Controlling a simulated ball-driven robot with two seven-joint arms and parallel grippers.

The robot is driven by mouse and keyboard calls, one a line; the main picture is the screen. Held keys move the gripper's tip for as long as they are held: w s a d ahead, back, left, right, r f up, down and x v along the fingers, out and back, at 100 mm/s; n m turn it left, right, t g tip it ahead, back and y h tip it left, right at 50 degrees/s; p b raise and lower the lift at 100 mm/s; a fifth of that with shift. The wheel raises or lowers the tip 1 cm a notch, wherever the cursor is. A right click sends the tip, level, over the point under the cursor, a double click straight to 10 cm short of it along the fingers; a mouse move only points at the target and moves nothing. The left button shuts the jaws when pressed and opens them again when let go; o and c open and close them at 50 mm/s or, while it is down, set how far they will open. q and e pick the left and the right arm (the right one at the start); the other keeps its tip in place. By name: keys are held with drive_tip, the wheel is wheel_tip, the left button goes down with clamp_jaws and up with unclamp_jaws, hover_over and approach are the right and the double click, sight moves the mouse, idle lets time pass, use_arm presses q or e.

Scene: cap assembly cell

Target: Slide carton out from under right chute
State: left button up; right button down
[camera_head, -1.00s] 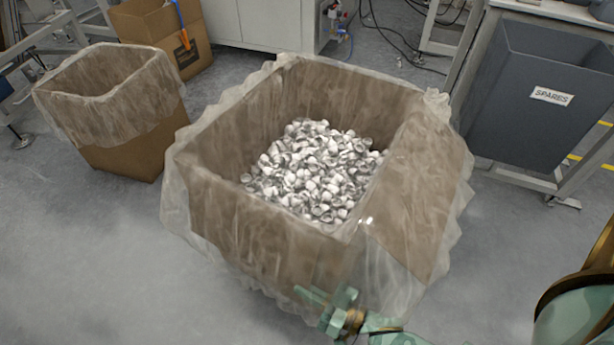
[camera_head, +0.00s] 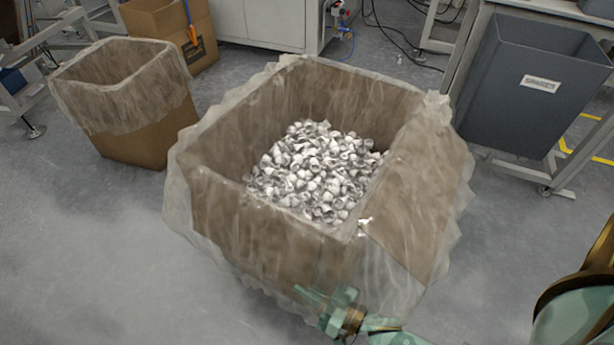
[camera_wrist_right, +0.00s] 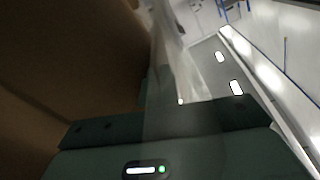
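The carton (camera_head: 270,245) is a large open brown box with a clear plastic liner over its rim, partly filled with white and grey caps (camera_head: 318,170). It stands on the floor in the middle of the head view. My right gripper (camera_head: 326,300) is at its near lower side, partly veiled by the liner, and appears shut on the carton's wall. The right wrist view shows brown cardboard (camera_wrist_right: 75,50) close on the left and hazy film beside the finger. The exact grip is blurred. My left gripper is out of view. No chute shows over the carton.
A smaller lined carton (camera_head: 150,140) stands at the left, with another brown box (camera_head: 205,50) behind it. A grey bin (camera_head: 525,100) hangs on a frame at the right. A white cabinet (camera_head: 265,25) and cables are behind. The floor (camera_head: 90,250) at front left is clear.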

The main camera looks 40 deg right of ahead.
drive_tip(key=shift+s+a+f, duration=0.2)
drive_tip(key=shift+s+a, duration=0.15)
drive_tip(key=shift+a, duration=0.05)
drive_tip(key=c, duration=1.6)
unclamp_jaws()
drive_tip(key=shift+r, duration=0.1)
drive_tip(key=shift+o, duration=0.2)
drive_tip(key=shift+w, duration=0.1)
drive_tip(key=shift+w+d+r, duration=0.1)
drive_tip(key=shift+d, duration=0.05)
drive_tip(key=shift+d, duration=0.1)
